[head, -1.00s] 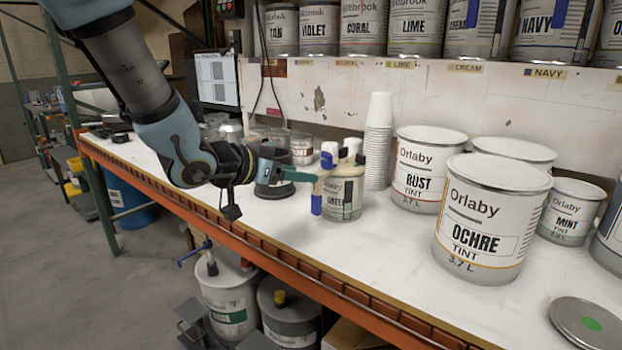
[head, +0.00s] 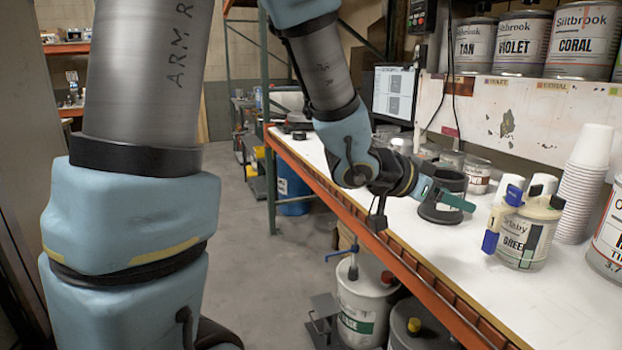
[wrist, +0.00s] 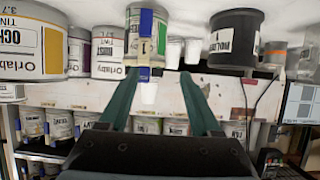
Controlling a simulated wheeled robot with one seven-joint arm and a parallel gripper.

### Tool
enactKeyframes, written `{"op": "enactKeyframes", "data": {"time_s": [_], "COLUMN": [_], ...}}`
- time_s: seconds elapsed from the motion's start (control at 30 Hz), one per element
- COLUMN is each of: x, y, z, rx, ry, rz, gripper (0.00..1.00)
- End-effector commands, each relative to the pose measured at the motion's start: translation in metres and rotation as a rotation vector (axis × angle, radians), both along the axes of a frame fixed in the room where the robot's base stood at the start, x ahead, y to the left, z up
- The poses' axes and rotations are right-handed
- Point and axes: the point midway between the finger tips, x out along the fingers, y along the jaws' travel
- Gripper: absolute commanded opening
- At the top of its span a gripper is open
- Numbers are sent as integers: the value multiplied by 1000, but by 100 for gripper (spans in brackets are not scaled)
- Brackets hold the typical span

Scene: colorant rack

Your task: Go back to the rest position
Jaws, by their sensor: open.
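My gripper (head: 448,198) is open and empty above the white bench, at the end of my blue and grey arm. In the wrist view my gripper (wrist: 158,80) shows two teal fingers spread apart with nothing between them. A small Orlaby GREEN can (head: 520,243) with blue and pale clips on its rim stands upright just right of my fingers in the head view. It also shows beyond the fingertips in the wrist view (wrist: 147,42), which looks inverted. The fingers look apart from it.
A dark cup-like holder (head: 442,211) stands behind my fingers. A stack of white cups (head: 583,185) is right of the GREEN can. The bench has an orange front edge (head: 400,262). Labelled cans such as CORAL (head: 577,45) line the shelf above. Grey floor (head: 265,280) lies open left.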

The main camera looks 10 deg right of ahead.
Motion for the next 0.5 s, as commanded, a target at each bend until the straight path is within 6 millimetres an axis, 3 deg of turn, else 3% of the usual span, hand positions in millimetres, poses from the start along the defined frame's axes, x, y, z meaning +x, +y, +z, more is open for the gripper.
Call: {"op": "enactKeyframes", "data": {"time_s": [0.17,0.3,0.4,0.5], "x": [70,106,109,91], "y": [76,168,239,300], "z": [-27,-56,-76,-93], "rx": [163,337,461,567], "ry": [21,115,234,394], "rz": [307,591,781,940], "gripper": [65,65,65,65]}}
